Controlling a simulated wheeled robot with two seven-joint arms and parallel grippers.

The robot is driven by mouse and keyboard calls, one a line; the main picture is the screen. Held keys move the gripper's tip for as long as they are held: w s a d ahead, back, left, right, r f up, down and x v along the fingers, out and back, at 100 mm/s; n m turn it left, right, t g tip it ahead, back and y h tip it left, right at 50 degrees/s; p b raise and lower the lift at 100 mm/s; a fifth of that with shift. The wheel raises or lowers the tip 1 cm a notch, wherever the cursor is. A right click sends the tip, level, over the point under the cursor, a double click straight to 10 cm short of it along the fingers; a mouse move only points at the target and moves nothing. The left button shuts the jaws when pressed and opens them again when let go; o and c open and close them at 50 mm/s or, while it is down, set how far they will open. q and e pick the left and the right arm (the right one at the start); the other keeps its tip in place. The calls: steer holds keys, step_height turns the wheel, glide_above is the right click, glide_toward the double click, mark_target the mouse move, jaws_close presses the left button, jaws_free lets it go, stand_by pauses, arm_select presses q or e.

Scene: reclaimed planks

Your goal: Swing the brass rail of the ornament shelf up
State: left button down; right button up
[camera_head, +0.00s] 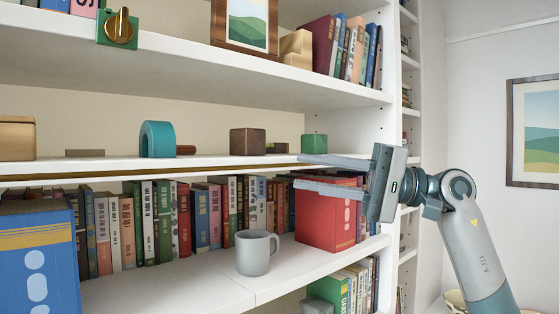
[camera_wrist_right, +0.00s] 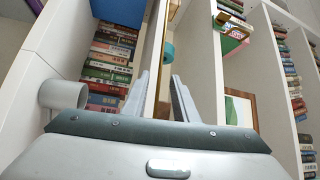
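The ornament shelf (camera_head: 225,162) is the white middle board, with a row of small ornaments on it. The brass rail (camera_head: 100,175) shows as a thin gold strip low along the shelf's front edge. In the wrist view, the rail (camera_wrist_right: 163,95) runs lengthwise between the fingers. My right gripper (camera_head: 299,171) is at the right end of the shelf front, its fingers apart, one above the other. In the wrist view, my right gripper (camera_wrist_right: 160,85) is open around the rail and shelf edge; I cannot tell whether it touches them. My left gripper is not in view.
A teal arch (camera_head: 158,139), a dark brown block (camera_head: 247,142) and a green block (camera_head: 314,144) stand on the ornament shelf. Below are a grey mug (camera_head: 256,252), a red box (camera_head: 326,218) and a blue box (camera_head: 38,262). A brass knob on a green plate (camera_head: 118,28) sits on the upper shelf edge.

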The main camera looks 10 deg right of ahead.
mark_target(271, 167)
steer(key=a, duration=0.2)
steer(key=a+p, duration=0.1)
steer(key=a, duration=0.1)
steer(key=w+a+r+p, duration=0.1)
steer(key=a, duration=0.1)
steer(key=shift+f, duration=0.1)
steer(key=shift+c, duration=0.2)
jaws_close()
